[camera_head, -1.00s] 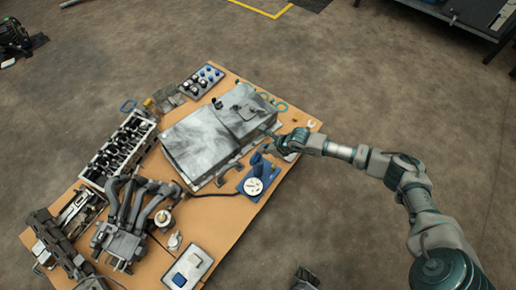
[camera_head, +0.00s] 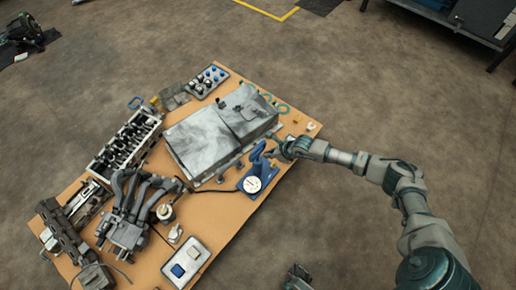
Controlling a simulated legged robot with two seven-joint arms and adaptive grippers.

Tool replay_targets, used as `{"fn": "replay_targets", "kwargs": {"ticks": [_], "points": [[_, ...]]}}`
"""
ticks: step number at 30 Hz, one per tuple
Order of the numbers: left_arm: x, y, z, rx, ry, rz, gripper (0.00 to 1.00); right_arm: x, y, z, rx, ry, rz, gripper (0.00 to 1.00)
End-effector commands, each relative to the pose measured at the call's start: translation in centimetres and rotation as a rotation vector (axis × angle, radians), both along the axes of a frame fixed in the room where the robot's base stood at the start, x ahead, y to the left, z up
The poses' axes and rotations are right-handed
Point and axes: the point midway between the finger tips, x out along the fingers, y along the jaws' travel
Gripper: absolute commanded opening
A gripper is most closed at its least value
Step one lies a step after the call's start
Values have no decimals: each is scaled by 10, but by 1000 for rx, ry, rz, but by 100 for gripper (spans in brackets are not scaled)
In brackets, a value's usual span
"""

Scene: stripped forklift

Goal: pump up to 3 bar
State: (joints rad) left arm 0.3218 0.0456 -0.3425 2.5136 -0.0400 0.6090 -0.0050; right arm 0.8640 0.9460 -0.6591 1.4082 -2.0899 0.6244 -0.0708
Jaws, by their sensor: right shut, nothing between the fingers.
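A blue hand pump (camera_head: 259,165) with a lever stands near the right edge of the wooden table. Its round white gauge (camera_head: 251,184) faces up, and the reading is too small to make out. A dark hose (camera_head: 212,191) runs left from the pump. My right gripper (camera_head: 273,153) is shut and empty at the upper part of the pump, close to the lever; I cannot tell whether it touches it. My left gripper is not clearly in view; only a dark grey part (camera_head: 298,279) shows at the bottom edge.
A large grey metal case (camera_head: 220,130) lies behind the pump.

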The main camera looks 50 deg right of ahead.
Motion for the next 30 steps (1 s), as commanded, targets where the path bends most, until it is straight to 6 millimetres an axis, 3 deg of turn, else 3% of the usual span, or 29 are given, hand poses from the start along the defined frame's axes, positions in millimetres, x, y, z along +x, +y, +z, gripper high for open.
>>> {"fn": "replay_targets", "kwargs": {"ticks": [5,18,30], "points": [[0,0,1,0,-1,0,36,-10,-5,13,-3,0,0,0],[0,0,0,0,-1,0,36,-60,-19,79,-3,4,1,0],[0,0,0,0,-1,0,36,-68,-20,93,2,3,0,0]]}}
